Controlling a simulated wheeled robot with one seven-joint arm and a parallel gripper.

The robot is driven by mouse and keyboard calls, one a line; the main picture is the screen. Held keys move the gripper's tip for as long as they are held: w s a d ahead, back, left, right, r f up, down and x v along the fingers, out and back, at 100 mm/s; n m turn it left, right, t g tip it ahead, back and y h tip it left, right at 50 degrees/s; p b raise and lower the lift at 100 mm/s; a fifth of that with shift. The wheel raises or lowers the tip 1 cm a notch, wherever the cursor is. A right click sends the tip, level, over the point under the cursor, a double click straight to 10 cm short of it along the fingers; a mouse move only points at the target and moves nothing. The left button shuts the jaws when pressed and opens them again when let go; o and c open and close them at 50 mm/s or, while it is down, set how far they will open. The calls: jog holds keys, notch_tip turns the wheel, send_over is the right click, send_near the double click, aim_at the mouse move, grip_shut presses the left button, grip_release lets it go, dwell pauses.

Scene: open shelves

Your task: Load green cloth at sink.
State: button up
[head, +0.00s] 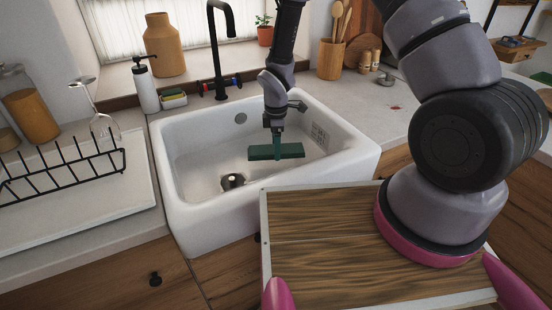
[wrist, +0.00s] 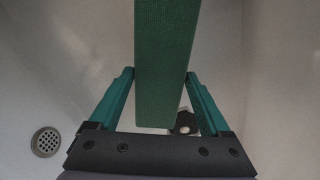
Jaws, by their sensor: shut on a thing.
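The green cloth (head: 277,151) is a flat, dark green slab held level inside the white sink (head: 344,161). My gripper (head: 276,142) points down and is shut on the cloth near its middle. In the wrist view, the two teal fingers of my gripper (wrist: 160,80) press on both sides of the cloth (wrist: 166,60), and one end of it reaches towards the camera. The cloth appears above the sink floor, apart from the walls. The sink drain (head: 232,181) lies below and left of it.
A black faucet (head: 218,60) stands behind the sink. A soap bottle (head: 146,88) and stacked sponges (head: 173,98) are at the back left. A black dish rack (head: 62,170) with a glass (head: 102,126) is on the left. A wooden utensil holder (head: 331,59) stands at the back right.

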notch_tip(320, 180, up, 10)
dwell(1.0)
jog(key=shift+r, duration=0.15)
dwell(1.8)
notch_tip(320, 180, up, 4)
jog(key=shift+f, duration=0.1)
dwell(0.4)
jog(key=shift+s, duration=0.15)
dwell(0.3)
